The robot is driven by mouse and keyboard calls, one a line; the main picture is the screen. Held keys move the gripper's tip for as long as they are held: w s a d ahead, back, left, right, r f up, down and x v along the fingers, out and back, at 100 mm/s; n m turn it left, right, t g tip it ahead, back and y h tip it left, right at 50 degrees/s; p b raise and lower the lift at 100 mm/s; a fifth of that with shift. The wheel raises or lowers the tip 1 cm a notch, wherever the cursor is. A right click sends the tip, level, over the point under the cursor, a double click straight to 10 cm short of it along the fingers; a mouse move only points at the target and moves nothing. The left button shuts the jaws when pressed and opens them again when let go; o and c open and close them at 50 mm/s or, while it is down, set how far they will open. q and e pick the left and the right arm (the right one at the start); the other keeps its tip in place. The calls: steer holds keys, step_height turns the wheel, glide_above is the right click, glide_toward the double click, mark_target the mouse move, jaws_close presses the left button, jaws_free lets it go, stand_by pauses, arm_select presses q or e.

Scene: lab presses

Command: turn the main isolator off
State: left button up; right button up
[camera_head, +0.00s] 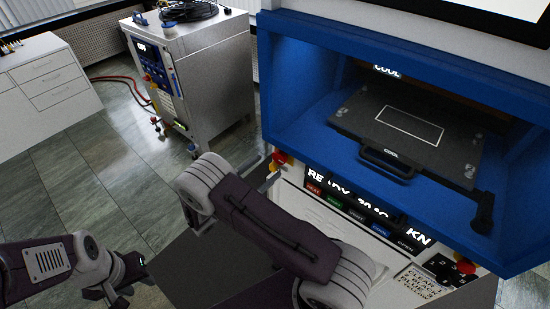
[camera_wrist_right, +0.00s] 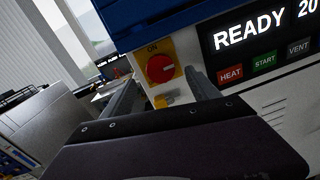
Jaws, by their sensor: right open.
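The main isolator (camera_wrist_right: 161,68) is a round red knob on a yellow plate marked ON at its top, at the left end of the press's front panel. My left gripper (camera_head: 121,288) hangs low at the left, away from the press.
The blue press (camera_head: 300,117) holds a dark plate (camera_head: 440,152) with a COOL handle. Below it, a display (camera_head: 345,192) reads READY above coloured buttons. A red button (camera_head: 465,267) sits at lower right. A grey cabinet (camera_head: 215,75) stands behind; open floor lies left.

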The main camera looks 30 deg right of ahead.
mark_target(277, 159)
steer(key=p+x, duration=0.1)
steer(key=x, duration=0.4)
steer(key=shift+d, duration=0.2)
steer(key=shift+a, duration=0.1)
steer(key=c, duration=1.4)
steer(key=shift+o, duration=0.2)
